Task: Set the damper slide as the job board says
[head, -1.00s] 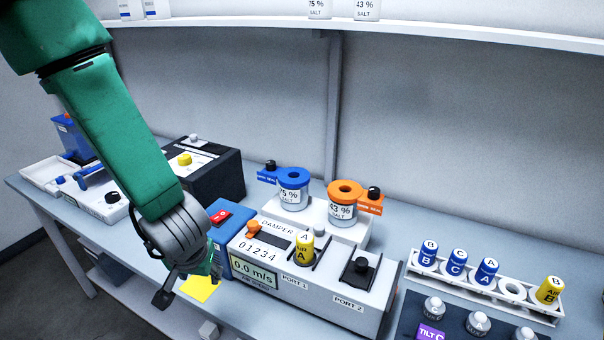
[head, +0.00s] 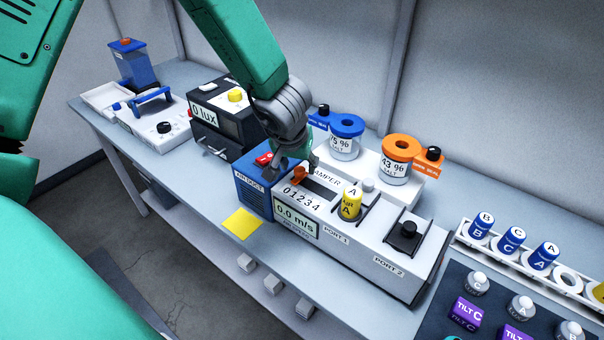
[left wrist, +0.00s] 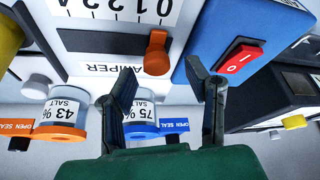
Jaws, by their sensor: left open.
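The damper slide has an orange knob (head: 299,174) at the 0 end of its dark slot, above the printed scale 0 1 2 3 4 (head: 300,198) on the white air device. It also shows in the left wrist view as an orange knob (left wrist: 157,52) at the slot's end. The device's display (head: 296,221) reads 0.0 m/s. My left gripper (head: 290,165) is over the knob end of the device. In the left wrist view my left gripper (left wrist: 168,90) is open and empty, with the knob beyond and between its fingertips. My right gripper is not in view.
A blue air duct box (head: 254,192) with a red switch (left wrist: 240,58) adjoins the device. A yellow A sensor (head: 351,203) stands in port 1. Blue-lidded (head: 345,137) and orange-lidded (head: 399,160) salt jars stand behind. A yellow note (head: 241,223) lies at the front.

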